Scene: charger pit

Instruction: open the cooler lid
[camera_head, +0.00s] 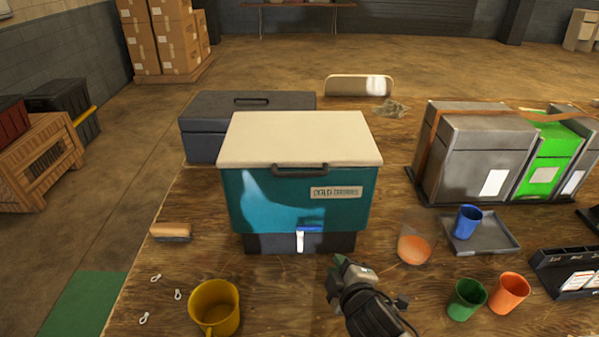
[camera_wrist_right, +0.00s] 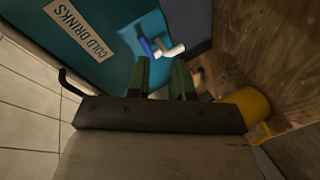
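The teal cooler (camera_head: 260,200) stands on the wooden table, with its cream lid (camera_head: 300,138) lying flat and closed on top. A dark handle (camera_head: 300,168) sits at the lid's front edge. A blue and white tap (camera_head: 302,238) is low on the cooler's front; the tap also shows in the right wrist view (camera_wrist_right: 165,49). My right gripper (camera_head: 340,265) is in front of the cooler, low and right of the tap, apart from the lid and handle. In the wrist view its two green fingers (camera_wrist_right: 162,77) are apart with nothing between them. My left gripper is not in view.
A yellow mug (camera_head: 214,308) and a brush (camera_head: 171,232) are at the left. Right are a glass of orange drink (camera_head: 413,246), green (camera_head: 467,300) and orange (camera_head: 509,292) cups, and a tray (camera_head: 482,240) with a blue cup. A dark case (camera_head: 205,130) stands behind the cooler.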

